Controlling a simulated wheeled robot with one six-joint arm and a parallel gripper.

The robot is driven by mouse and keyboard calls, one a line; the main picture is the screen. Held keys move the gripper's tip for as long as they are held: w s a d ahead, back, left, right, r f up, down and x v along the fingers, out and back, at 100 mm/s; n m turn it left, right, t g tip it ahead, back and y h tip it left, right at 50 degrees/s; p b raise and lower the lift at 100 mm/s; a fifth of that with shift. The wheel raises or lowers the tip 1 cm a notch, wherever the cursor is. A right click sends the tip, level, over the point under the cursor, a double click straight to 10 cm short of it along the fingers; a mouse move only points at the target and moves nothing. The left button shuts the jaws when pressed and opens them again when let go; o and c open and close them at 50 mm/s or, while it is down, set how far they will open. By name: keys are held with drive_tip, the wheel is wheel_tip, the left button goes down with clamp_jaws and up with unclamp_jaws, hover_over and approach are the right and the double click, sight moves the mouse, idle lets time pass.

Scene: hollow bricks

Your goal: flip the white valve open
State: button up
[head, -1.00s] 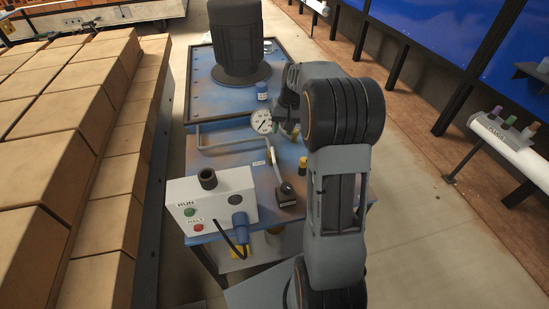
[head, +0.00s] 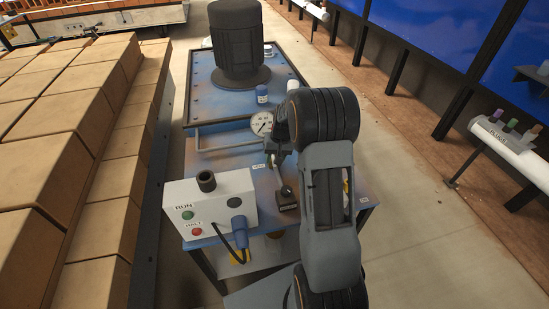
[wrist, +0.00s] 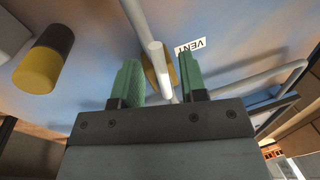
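The white valve lever (wrist: 149,38) shows in the wrist view as a pale rod running down from the top, in front of a brass-coloured part (wrist: 157,74). An upside-down VENT label (wrist: 190,46) lies just beyond it. My gripper (wrist: 160,76) is open, with its green fingers on either side of the lever. Gaps show between the lever and both fingers, and nothing is clamped. In the head view my gripper is near the VENT label (head: 258,167), and my arm hides most of it and the lever.
A dial gauge (head: 262,123) stands close to my gripper. A control box (head: 208,203) with RUN and HALT buttons is at the front left. A yellow and black cylinder (wrist: 41,63) is left in the wrist view. A grey rail (wrist: 255,79) runs at right.

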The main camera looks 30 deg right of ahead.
drive_tip(key=shift+c, duration=0.5)
clamp_jaws()
drive_tip(key=shift+a, duration=0.1)
